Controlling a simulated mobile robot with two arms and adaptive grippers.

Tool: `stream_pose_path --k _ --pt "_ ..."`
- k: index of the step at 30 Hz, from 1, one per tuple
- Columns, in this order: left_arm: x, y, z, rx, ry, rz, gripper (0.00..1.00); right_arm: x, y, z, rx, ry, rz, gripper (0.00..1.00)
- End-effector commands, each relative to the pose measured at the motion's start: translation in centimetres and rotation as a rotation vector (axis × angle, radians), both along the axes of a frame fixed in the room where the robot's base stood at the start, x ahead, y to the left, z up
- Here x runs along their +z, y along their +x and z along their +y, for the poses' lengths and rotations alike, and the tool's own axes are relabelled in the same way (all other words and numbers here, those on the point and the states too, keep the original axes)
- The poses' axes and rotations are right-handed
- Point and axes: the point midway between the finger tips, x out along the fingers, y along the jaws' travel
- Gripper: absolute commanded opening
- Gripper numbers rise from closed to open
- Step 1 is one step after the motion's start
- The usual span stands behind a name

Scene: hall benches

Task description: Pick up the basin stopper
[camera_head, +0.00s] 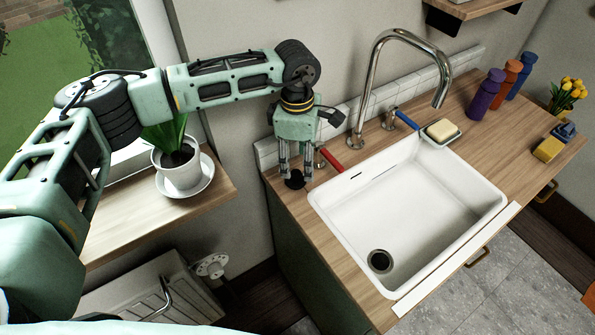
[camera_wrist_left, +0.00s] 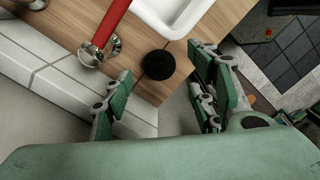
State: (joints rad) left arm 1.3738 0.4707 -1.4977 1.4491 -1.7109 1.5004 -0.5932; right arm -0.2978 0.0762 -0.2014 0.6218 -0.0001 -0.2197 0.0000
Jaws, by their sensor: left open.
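The basin stopper (camera_head: 295,180) is a small black round piece on the wooden counter, left of the white sink. It also shows in the left wrist view (camera_wrist_left: 158,65), near the counter's edge and beside the red tap handle. My left gripper (camera_head: 295,176) points down over it, its fingers apart. In the left wrist view my left gripper (camera_wrist_left: 160,85) has its two fingers spread on either side of the stopper, with no finger seen touching it. The right gripper is not in view.
The white sink (camera_head: 400,208) with its dark drain (camera_head: 380,261) is right of the stopper. The red handle (camera_head: 330,159) and chrome faucet (camera_head: 370,90) stand close by. A potted plant (camera_head: 182,167) is on the sill at left. Colored bottles (camera_head: 487,95) stand far right.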

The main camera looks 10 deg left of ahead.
Motion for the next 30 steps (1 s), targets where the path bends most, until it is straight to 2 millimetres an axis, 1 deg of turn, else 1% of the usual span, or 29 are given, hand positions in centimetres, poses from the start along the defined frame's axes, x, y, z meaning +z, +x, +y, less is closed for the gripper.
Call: stream_pose_path --k 1,4,10,15,19,22,27,28,30 --pt "0.1 0.3 0.9 0.0 0.03 -0.006 0.53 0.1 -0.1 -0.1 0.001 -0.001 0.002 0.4" --pt "-0.5 0.4 1.5 0.0 0.052 -0.007 0.53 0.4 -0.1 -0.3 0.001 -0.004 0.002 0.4" --pt "-2.6 0.4 1.3 0.0 0.049 -0.006 0.53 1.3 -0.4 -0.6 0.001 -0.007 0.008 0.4" --pt "-5.0 0.4 1.3 0.0 0.048 -0.004 0.53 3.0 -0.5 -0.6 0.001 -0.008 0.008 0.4" --pt "-6.8 0.5 1.2 0.0 0.047 -0.007 0.53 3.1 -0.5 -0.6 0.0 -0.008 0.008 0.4" --pt "-7.3 0.6 1.3 0.0 0.046 -0.008 0.53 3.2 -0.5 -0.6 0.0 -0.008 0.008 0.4" --pt "-7.4 0.6 1.2 0.0 0.045 -0.009 0.53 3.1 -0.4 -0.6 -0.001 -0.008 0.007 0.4" --pt "-7.4 0.6 1.2 0.0 0.045 -0.009 0.52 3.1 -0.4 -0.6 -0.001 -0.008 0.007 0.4" --pt "-7.4 0.6 1.2 -0.001 0.045 -0.009 0.46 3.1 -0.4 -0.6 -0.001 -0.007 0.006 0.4"
